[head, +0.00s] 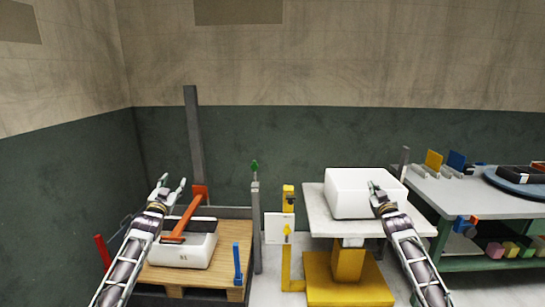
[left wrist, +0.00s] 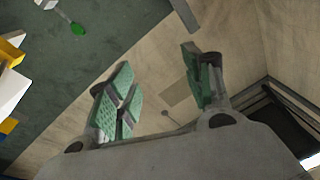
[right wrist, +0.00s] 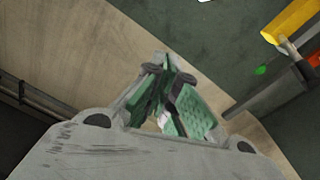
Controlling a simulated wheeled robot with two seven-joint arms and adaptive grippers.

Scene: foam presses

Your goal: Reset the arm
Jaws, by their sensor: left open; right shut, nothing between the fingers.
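My left gripper (head: 172,184) is raised above the pallet on the left and points up and away. It is open and empty; the left wrist view shows its green-padded fingers (left wrist: 160,90) spread apart. My right gripper (head: 374,190) is in front of the white block (head: 352,182) on the pedestal table. I cannot tell from the head view whether it touches the block. The right wrist view shows its fingers (right wrist: 172,100) closed together with nothing held.
A white block (head: 180,254) with a red-orange lever (head: 183,222) above it sits on a wooden pallet (head: 168,277). A yellow post (head: 287,255) stands between the stations. A green workbench (head: 450,200) with coloured blocks is at right.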

